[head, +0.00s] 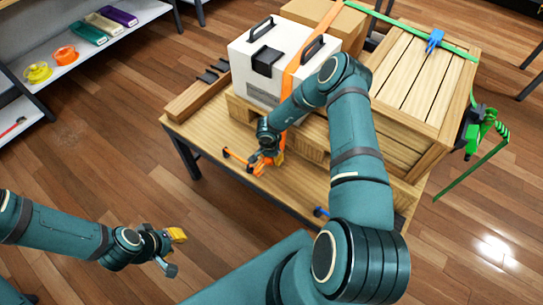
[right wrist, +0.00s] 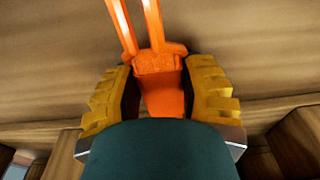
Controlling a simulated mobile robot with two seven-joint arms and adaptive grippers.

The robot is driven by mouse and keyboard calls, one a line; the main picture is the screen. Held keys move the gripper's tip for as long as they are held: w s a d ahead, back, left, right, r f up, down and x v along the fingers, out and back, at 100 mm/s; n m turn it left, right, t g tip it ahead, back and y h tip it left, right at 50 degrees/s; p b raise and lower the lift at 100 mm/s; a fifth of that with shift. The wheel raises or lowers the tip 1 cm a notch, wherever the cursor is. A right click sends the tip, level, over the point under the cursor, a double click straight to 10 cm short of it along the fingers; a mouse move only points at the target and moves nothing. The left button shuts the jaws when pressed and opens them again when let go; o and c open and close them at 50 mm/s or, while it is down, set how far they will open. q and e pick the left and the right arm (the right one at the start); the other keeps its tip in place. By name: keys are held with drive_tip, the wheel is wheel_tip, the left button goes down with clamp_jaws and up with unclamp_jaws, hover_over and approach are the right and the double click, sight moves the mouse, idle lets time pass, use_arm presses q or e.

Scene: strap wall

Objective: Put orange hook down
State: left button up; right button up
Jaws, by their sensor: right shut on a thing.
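The orange hook (right wrist: 160,88) is between the yellow finger pads of my right gripper (right wrist: 158,95) in the right wrist view, its two prongs pointing up the picture. In the head view my right gripper (head: 266,160) is shut on it by the table's front edge, in front of the white case (head: 265,80). The orange strap (head: 298,72) runs over the case and down towards this gripper. An orange bar (head: 238,160) lies at the table edge just left of the gripper; I cannot tell whether the hook touches it. My left gripper (head: 173,252) is open and empty above the floor.
The wooden crate (head: 422,85) stands right of the case, with a blue hook (head: 435,41) on top. A green strap with its ratchet (head: 480,130) hangs at its right. A blue piece (head: 321,212) sits at the table's front edge. Shelves (head: 90,55) stand at left.

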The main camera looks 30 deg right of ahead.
sight(269, 159)
drive_tip(key=shift+f, duration=0.25)
drive_tip(key=o, duration=0.7)
drive_tip(key=shift+r, duration=0.1)
wheel_tip(269, 159, up, 12)
drive_tip(key=a+p, duration=0.1)
drive_tip(key=p, duration=0.3)
drive_tip(key=s+a+r+n+y, duration=0.1)
drive_tip(key=s+a+r+n, duration=0.1)
drive_tip(key=s+a+n, duration=0.2)
drive_tip(key=s+a+r+n+y, duration=0.2)
drive_tip(key=s+a+n, duration=0.2)
drive_tip(key=s+a, duration=0.4)
drive_tip(key=s+a+r+n+y, duration=0.2)
drive_tip(key=s+a, duration=0.4)
drive_tip(key=a, duration=0.3)
drive_tip(key=shift+a+r+n+t, duration=0.1)
drive_tip(key=shift+r+n+t, duration=0.35)
drive_tip(key=shift+n, duration=0.45)
